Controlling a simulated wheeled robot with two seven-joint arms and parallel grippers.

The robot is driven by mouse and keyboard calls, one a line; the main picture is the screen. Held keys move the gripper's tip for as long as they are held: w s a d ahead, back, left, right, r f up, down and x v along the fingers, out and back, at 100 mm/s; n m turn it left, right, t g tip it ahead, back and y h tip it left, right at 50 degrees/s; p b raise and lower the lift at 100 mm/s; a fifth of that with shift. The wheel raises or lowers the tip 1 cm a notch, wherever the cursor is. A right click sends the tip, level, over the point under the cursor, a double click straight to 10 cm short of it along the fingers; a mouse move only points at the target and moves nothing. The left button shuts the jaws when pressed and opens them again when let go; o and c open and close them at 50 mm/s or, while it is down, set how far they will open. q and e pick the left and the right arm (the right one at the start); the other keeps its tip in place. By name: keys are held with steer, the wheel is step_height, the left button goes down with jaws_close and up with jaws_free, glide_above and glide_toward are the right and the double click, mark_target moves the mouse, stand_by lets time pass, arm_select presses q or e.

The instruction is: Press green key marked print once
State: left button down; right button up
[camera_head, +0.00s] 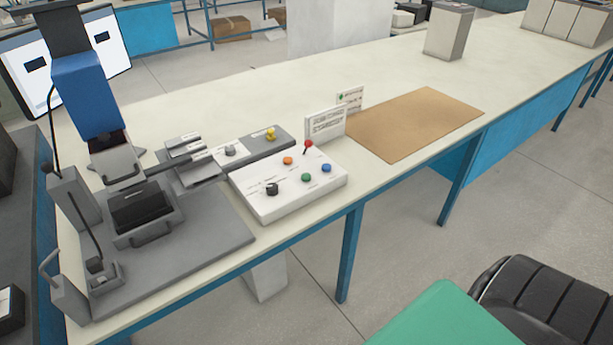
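A white control box (290,186) with a sloping top sits on the pale bench, near its front edge. A round green key (307,177) is on its top, toward the front right. Its marking is too small to read. A blue key (326,168) is right of it, an orange key (288,160) is behind it, and a black knob (272,189) is to its left. A red-tipped lever (308,145) stands at the back of the box. Nothing covers the green key. Neither of my grippers is in view.
A grey fixture with a blue upright head (92,95) stands left of the box. A grey panel (240,147) with a yellow knob and small signs (326,125) are behind it. A brown mat (418,124) lies to the right. The bench beyond is mostly clear.

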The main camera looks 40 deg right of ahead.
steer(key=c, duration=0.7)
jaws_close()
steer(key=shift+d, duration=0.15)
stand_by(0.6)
